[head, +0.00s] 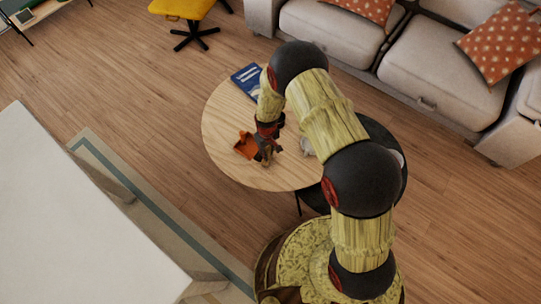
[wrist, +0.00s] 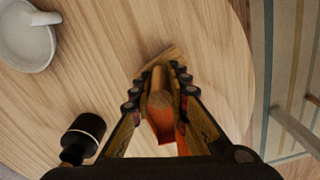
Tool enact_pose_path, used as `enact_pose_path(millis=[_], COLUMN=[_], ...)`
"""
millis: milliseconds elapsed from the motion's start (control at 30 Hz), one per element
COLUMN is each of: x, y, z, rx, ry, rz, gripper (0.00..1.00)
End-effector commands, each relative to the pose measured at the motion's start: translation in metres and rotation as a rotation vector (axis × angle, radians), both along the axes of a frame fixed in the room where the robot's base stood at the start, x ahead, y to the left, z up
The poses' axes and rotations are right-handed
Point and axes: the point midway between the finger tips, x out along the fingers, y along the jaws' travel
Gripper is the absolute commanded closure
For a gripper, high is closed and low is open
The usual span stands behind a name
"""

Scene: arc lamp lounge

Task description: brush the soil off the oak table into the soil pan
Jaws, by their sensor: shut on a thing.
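My gripper (head: 265,155) is low over the round oak table (head: 225,115). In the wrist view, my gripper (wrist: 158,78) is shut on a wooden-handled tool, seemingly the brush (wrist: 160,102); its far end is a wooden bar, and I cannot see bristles. The orange soil pan (head: 246,145) sits on the table just left of my gripper in the head view. In the wrist view the soil pan (wrist: 162,130) shows partly below the handle, between the fingers. I cannot make out any soil; my fingers and the brush hide part of the tabletop.
A white mug (wrist: 28,38) and a dark bottle (wrist: 84,135) stand on the table. A blue book (head: 246,80) lies near the far edge. A dark side table (head: 380,130) adjoins at right, partly behind my arm. The table's left part is clear.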

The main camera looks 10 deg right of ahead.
Motion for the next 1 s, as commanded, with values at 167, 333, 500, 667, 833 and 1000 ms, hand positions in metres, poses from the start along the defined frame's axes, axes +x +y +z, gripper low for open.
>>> enact_pose_path(millis=[167,333,500,667,833,1000], x=[0.008,0.017,0.025,0.033,0.034,0.033], y=[0.007,0.015,0.021,0.028,0.029,0.028], z=[-0.001,-0.001,-0.001,-0.001,0.009,0.020], rx=[0.000,0.000,0.000,0.000,0.000,0.000], ry=[0.000,-0.001,0.000,-0.001,0.000,0.000], rz=[0.000,0.001,0.001,0.000,-0.001,0.000], gripper=[1.00,1.00,1.00,1.00,1.00,1.00])
